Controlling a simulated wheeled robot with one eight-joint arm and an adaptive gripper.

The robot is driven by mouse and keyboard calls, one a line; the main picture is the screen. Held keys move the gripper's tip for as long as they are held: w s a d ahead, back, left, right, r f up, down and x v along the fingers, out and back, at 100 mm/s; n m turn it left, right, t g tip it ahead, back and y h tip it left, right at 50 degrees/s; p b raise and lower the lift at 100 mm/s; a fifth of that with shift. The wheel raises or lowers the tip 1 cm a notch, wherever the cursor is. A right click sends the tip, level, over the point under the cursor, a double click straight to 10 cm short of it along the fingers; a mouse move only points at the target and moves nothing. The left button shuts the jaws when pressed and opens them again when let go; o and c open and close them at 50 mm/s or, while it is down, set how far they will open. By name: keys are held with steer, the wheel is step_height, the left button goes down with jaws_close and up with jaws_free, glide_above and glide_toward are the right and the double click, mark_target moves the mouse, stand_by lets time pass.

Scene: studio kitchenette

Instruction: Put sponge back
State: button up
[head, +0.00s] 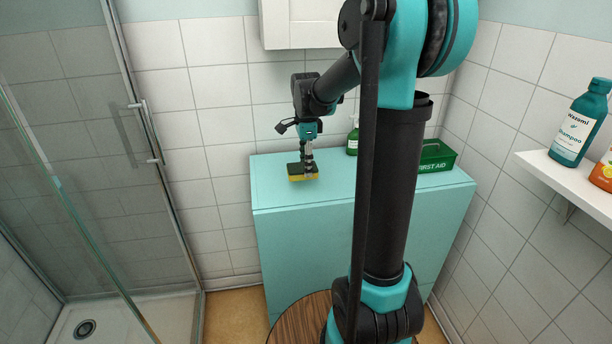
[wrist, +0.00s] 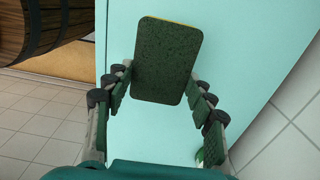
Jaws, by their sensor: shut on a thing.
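The sponge (head: 297,173) is yellow with a dark green scouring side, seen in the head view at the left part of the turquoise cabinet top (head: 270,192). In the wrist view the sponge (wrist: 167,62) shows its dark green face between the fingers. My gripper (head: 308,168) points down and is shut on the sponge. In the wrist view my gripper's fingers (wrist: 163,88) lie on both sides of it. I cannot tell whether the sponge touches the cabinet top or is just above it.
A green first aid box (head: 437,157) and a green bottle (head: 353,140) stand to the right on the cabinet. A wall shelf (head: 570,178) with a shampoo bottle (head: 580,122) is at the right. A glass shower door (head: 85,150) is at the left. The cabinet's front middle is clear.

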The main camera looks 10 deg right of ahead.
steer(key=shift+f, duration=2.2)
steer(key=o, duration=1.1)
steer(key=shift+f, duration=0.1)
step_height(320, 180, up, 12)
steer(key=shift+s, duration=0.1)
steer(key=s+f+n, duration=0.3)
steer(key=s+d+f+n+t, duration=0.1)
steer(key=s+f+n, duration=0.1)
steer(key=s+f, duration=0.1)
steer(key=s+f+n+t, duration=0.1)
steer(key=s+f+n, duration=0.2)
steer(key=s, duration=0.1)
steer(key=shift+d+n, duration=0.3)
steer(key=shift+d, duration=0.1)
steer(key=s+f+n, duration=0.3)
steer(key=s, duration=0.1)
steer(key=s+f+n+t, duration=0.1)
steer(key=s+f+n, duration=0.2)
steer(key=s, duration=0.1)
steer(key=s+d+f+n+t, duration=0.1)
steer(key=s+f+n, duration=0.2)
steer(key=s, duration=0.1)
steer(key=shift+f, duration=0.3)
